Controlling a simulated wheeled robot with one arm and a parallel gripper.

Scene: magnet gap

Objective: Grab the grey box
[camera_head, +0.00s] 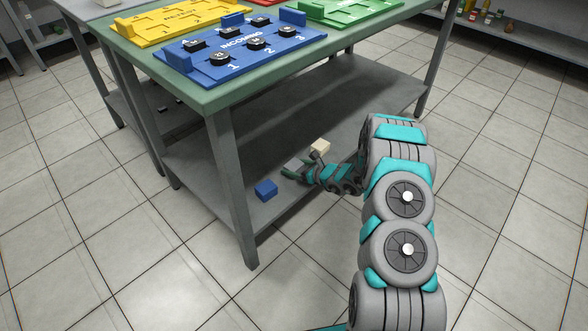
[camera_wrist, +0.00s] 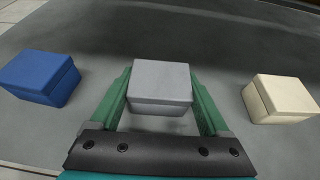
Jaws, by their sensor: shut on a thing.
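The grey box (camera_wrist: 160,82) is between the two green fingers of my gripper (camera_wrist: 161,100) in the wrist view. The fingers are shut on its left and right sides. In the head view, my gripper (camera_head: 293,170) reaches in over the table's lower shelf, with the grey box (camera_head: 293,166) at its tip, small and partly hidden by the fingers. I cannot tell for sure whether the box rests on the shelf or is slightly raised.
A blue box (camera_wrist: 41,77) lies left of the grey box and a cream box (camera_wrist: 281,98) lies right, both apart from my fingers. The lower shelf (camera_head: 330,110) is under the green tabletop (camera_head: 205,97). A table leg (camera_head: 232,185) stands near the blue box.

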